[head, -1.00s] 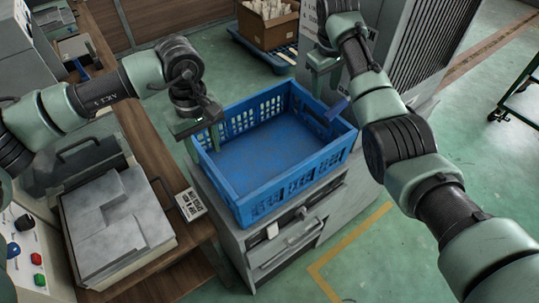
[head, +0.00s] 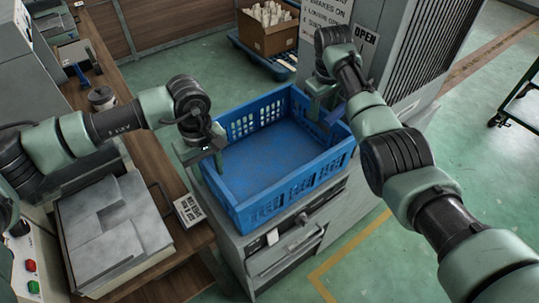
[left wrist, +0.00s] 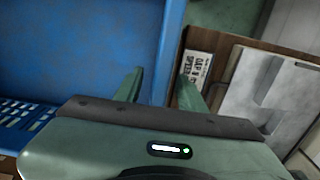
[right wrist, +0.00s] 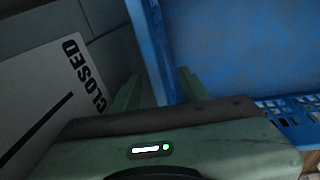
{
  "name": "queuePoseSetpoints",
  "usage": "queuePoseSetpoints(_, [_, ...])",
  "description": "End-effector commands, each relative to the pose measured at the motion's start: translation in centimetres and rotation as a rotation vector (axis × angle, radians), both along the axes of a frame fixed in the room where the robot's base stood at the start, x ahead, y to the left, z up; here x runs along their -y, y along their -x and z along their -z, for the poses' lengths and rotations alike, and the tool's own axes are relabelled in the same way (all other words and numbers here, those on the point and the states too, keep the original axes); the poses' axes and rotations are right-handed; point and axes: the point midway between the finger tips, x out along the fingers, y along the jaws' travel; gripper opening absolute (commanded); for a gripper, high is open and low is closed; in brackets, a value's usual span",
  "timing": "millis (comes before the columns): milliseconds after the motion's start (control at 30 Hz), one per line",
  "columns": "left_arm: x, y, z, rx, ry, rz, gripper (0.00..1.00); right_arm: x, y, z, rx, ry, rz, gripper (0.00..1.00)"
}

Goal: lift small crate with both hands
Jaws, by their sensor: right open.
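The small crate (head: 290,185) is blue, open-topped and empty, with slotted walls. It stands level on a grey cabinet. My left gripper (head: 207,150) is at its left end wall. In the left wrist view, the open fingers (left wrist: 161,88) lie either side of that wall (left wrist: 166,45). My right gripper (head: 326,103) is at the opposite end wall. In the right wrist view, its open fingers (right wrist: 157,90) also lie either side of the wall (right wrist: 151,45). I cannot tell whether any finger touches the crate. The right arm hides part of the crate's far right corner.
The grey cabinet (head: 290,250) has drawers under the crate. A wooden bench (head: 150,165) with a grey metal block (head: 112,230) and a small label plate (head: 189,210) stands at left. A tall grey cabinet (head: 400,50) stands behind my right arm. A cardboard box (head: 268,35) is at the back.

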Motion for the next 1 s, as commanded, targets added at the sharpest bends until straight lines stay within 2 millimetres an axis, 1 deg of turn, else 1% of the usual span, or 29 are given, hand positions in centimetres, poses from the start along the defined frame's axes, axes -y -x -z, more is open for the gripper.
queuePoseSetpoints(33, [0.0,0.0,0.6,-0.001,0.001,-0.001,0.40,0.0,-0.1,0.6,-0.001,0.001,0.000,0.45])
queuePoseSetpoints(100, [0.0,0.0,1.1,0.000,0.001,-0.001,0.40,0.0,-0.2,1.1,-0.001,0.001,-0.001,0.45])
queuePoseSetpoints(200, [0.0,0.0,1.6,0.000,0.001,0.000,0.40,0.1,-0.3,1.6,0.000,0.000,-0.001,0.45])
queuePoseSetpoints(467, [0.0,0.0,1.7,0.001,0.001,0.000,0.40,0.1,-0.3,1.7,0.001,0.000,-0.001,0.45])
queuePoseSetpoints(500, [0.0,0.0,1.7,0.001,0.001,0.000,0.37,0.1,-0.3,1.7,0.001,0.000,-0.001,0.42])
queuePoseSetpoints(567, [0.0,0.0,1.7,0.001,0.001,0.000,0.21,0.1,-0.3,1.7,0.001,0.000,-0.001,0.25])
queuePoseSetpoints(600, [0.0,0.0,1.7,0.001,0.001,0.000,0.09,0.1,-0.3,1.7,0.001,0.000,-0.001,0.14])
queuePoseSetpoints(633, [0.0,0.0,1.7,0.001,0.001,0.000,0.01,0.1,-0.3,1.7,0.001,0.000,-0.001,0.06])
queuePoseSetpoints(667, [0.0,0.0,1.7,0.001,0.001,0.000,0.00,0.1,-0.3,1.7,0.001,0.000,-0.001,0.00])
queuePoseSetpoints(1000, [0.1,0.0,1.7,0.002,0.002,-0.001,0.00,0.0,-0.3,1.7,0.001,-0.001,0.000,0.00])
